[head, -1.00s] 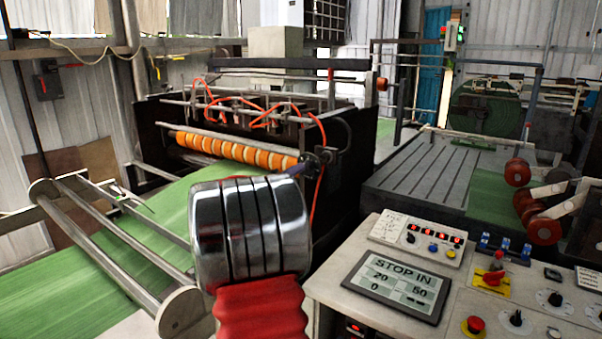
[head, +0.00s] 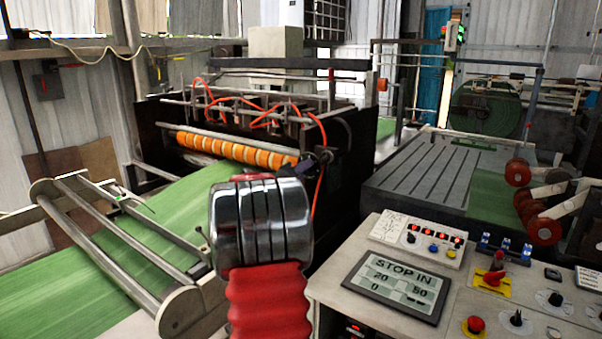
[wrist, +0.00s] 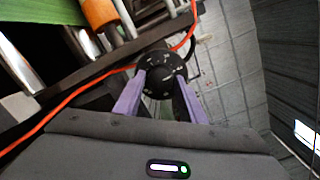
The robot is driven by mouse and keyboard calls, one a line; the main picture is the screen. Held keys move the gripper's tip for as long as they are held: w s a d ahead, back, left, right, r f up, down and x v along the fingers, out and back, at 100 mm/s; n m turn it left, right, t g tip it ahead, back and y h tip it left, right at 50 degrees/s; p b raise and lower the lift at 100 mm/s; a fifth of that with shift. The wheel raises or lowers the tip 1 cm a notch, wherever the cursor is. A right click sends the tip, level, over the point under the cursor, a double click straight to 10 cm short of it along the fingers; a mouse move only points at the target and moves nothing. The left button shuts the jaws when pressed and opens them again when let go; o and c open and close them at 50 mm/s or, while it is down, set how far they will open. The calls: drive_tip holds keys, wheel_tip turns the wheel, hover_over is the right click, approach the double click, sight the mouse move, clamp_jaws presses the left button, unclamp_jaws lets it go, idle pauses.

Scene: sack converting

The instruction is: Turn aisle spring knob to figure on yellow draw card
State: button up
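The aisle spring knob looks to be a round black dial (wrist: 160,75) with pale marks around its face, on the machine's side in the wrist view. My gripper (wrist: 161,84) has its two purple fingers apart, one on each side of the dial's near edge. I cannot tell whether they touch it. The marks are too small to read. In the head view, my shiny wrist and red sleeve cover most of the gripper, and dark parts show at the machine's corner (head: 325,156). I cannot make out a yellow draw card in either view.
An orange roller row (head: 235,150) and orange-red hoses lie close to the gripper on the machine. A control panel (head: 455,315) with a screen reading STOP IN, knobs and buttons stands at front right. Green web (head: 90,270) runs at left.

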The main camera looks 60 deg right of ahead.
drive_tip(key=c, duration=0.6)
drive_tip(key=shift+a, duration=0.2)
drive_tip(key=shift+c, duration=0.3)
drive_tip(key=shift+d, duration=0.1)
drive_tip(key=shift+n, duration=0.3)
drive_tip(key=n, duration=0.8)
drive_tip(key=shift+w+d+n+g+y, duration=0.1)
drive_tip(key=shift+n+g+y, duration=0.2)
drive_tip(key=shift+n+y, duration=0.1)
